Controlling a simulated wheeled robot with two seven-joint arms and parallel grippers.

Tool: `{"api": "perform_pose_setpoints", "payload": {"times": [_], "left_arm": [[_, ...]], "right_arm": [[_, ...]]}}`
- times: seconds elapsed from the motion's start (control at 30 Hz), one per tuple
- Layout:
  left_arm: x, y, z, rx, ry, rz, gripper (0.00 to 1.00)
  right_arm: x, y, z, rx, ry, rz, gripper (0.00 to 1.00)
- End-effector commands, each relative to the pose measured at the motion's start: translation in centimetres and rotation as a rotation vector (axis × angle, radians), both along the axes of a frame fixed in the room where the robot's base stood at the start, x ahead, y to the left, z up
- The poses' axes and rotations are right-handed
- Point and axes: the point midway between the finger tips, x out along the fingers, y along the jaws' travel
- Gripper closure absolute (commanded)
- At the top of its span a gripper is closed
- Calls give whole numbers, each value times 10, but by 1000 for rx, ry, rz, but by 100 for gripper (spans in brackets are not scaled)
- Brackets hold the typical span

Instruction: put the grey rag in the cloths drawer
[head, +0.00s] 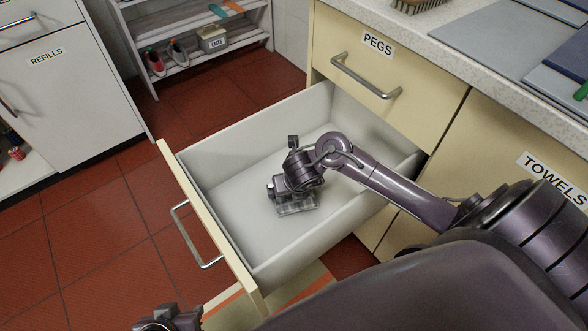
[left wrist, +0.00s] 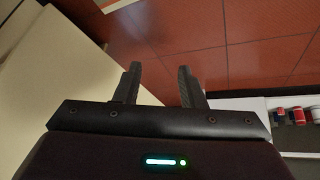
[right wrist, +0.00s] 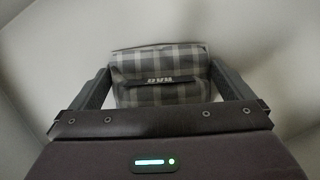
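The grey rag (right wrist: 160,75) is a folded plaid bundle with a dark label band. In the head view the rag (head: 298,204) is low inside the open drawer (head: 240,225), by its floor. My right gripper (right wrist: 160,82) is inside the drawer, over the rag. Its fingers are spread wide, one on each side of the rag; whether they touch it is hard to tell. My left gripper (head: 170,318) is at the bottom left of the head view, outside the drawer. In the left wrist view its fingers (left wrist: 158,85) are apart and empty. No label shows on the open drawer.
A PEGS drawer (head: 355,70) and a TOWELS front (head: 510,190) are shut under the counter (head: 440,50). A shelf (head: 190,60) with shoes and a LACES box (head: 213,39) stands behind. A REFILLS cabinet (head: 75,90) is at left. The red tiled floor between is clear.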

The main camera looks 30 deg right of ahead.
Motion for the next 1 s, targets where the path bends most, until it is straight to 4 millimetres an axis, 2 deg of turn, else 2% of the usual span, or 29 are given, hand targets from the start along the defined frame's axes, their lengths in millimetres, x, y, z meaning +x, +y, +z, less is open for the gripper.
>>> {"api": "perform_pose_setpoints", "payload": {"times": [0.17,0.47,0.5,0.6,0.7,0.9,1.0], "left_arm": [[-3,10,6,32,48,16,64],[-25,63,27,181,317,106,64],[-24,65,13,186,332,113,64],[-24,72,-4,199,364,132,64],[-23,73,-29,195,360,140,64],[-21,75,-57,192,349,152,64],[-21,76,-65,191,346,155,64]], "right_arm": [[-4,2,17,1,-1,0,0],[-27,9,81,-2,-2,3,0],[-29,10,83,-1,-2,2,0],[-35,12,98,-1,-1,2,0],[-38,13,101,-1,-1,1,0],[-42,14,109,0,0,0,0],[-43,14,111,0,0,1,0]]}}
